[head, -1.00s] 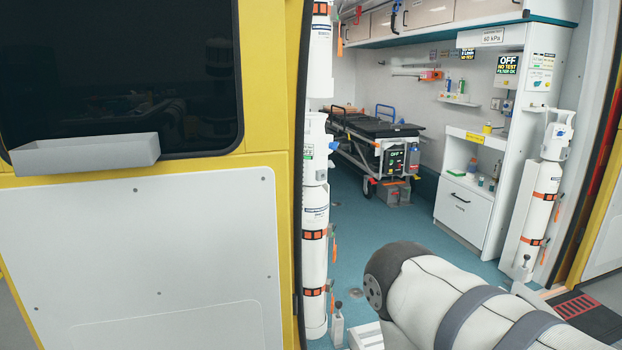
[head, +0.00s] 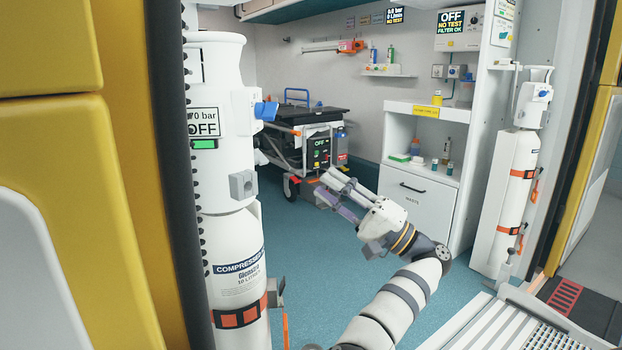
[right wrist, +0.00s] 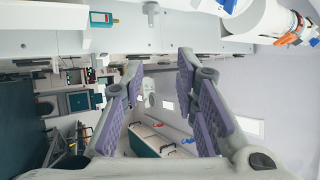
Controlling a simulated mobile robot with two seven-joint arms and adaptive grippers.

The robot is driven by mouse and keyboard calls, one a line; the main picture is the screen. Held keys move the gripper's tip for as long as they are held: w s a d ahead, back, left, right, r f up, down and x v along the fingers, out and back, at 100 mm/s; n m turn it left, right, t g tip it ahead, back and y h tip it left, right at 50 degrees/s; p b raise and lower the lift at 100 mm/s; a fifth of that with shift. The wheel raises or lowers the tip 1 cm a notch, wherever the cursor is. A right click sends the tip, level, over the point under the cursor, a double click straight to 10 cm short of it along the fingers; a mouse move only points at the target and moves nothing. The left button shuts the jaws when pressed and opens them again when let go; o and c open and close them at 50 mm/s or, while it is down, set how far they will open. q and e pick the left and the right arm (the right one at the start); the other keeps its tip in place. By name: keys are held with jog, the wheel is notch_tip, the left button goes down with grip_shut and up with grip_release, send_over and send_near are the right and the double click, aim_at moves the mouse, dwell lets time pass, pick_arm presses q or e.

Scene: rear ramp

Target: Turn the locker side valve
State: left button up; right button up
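Two white cylinders with valve heads flank the doorway. The near left cylinder (head: 232,265) has a white head with a blue lever (head: 266,110) and a label reading OFF. The right cylinder (head: 515,185) stands upright beside the white locker (head: 425,180), with a blue-handled valve (head: 541,92) on top. My right gripper (head: 322,184) is open and empty between the two cylinders, apart from both valves. In the right wrist view its purple-padded fingers (right wrist: 160,65) are spread, and part of a white cylinder (right wrist: 255,20) shows top right. My left gripper is out of view.
A stretcher (head: 300,120) stands at the back of the blue floor (head: 300,235). A ramp (head: 500,325) lies at the lower right. The yellow door panel (head: 70,190) and dark door edge close off the left.

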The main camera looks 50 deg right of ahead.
aim_at(266, 159)
jog(key=shift+n+g+y, duration=0.5)
jog(key=shift+y, duration=0.1)
jog(key=x, duration=0.8)
jog(key=a+f+x, duration=0.1)
jog(key=x, duration=0.4)
jog(key=shift+a, duration=0.1)
grip_shut()
